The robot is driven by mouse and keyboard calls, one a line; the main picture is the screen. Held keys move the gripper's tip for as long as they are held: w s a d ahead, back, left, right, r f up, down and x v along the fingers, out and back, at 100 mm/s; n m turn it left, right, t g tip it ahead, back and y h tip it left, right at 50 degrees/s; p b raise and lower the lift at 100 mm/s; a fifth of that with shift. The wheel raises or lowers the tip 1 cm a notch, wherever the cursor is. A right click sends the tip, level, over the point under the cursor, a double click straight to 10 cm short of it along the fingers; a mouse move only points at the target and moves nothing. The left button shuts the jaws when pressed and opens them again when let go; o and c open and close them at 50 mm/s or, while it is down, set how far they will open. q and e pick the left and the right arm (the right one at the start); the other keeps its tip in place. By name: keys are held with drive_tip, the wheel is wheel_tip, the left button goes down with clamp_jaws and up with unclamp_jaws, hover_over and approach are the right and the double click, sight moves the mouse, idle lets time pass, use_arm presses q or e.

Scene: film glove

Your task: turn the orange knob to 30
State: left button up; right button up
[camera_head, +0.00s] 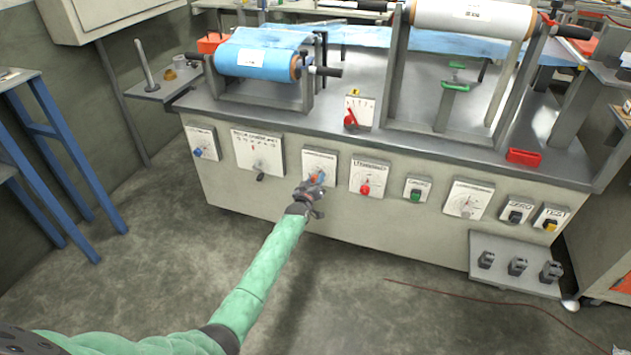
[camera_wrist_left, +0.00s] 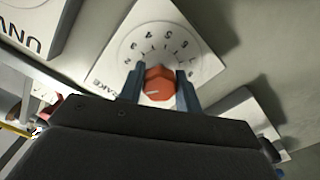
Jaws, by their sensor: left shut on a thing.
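The orange knob (camera_head: 315,178) sits on a white dial plate (camera_head: 319,160) on the front of the grey machine. In the left wrist view the knob (camera_wrist_left: 159,83) is between the two fingers of my left gripper (camera_wrist_left: 159,88). The fingers are closed on its sides. A light pointer line shows on the knob's face, toward its left side. The dial plate (camera_wrist_left: 140,35) carries numbers in an arc around the knob; the lower part is hidden by the gripper. In the head view my left gripper (camera_head: 314,188) reaches the knob from below. My right gripper is not in view.
A red knob (camera_head: 364,189) on its own plate is close to the right of the gripper. A lever plate (camera_head: 258,152) is to the left. A blue knob (camera_head: 197,152), a green button (camera_head: 415,196) and a low shelf (camera_head: 513,264) are further off.

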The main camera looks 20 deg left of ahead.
sight(315, 181)
use_arm(q)
drive_tip(key=shift+n, duration=0.4)
drive_tip(key=o, duration=1)
drive_tip(key=shift+c, duration=0.2)
drive_tip(key=s, duration=0.6)
drive_tip(key=shift+s+a, duration=0.1)
drive_tip(key=shift+s, duration=0.05)
drive_tip(key=shift+s+a, duration=0.1)
drive_tip(key=shift+s, duration=0.65)
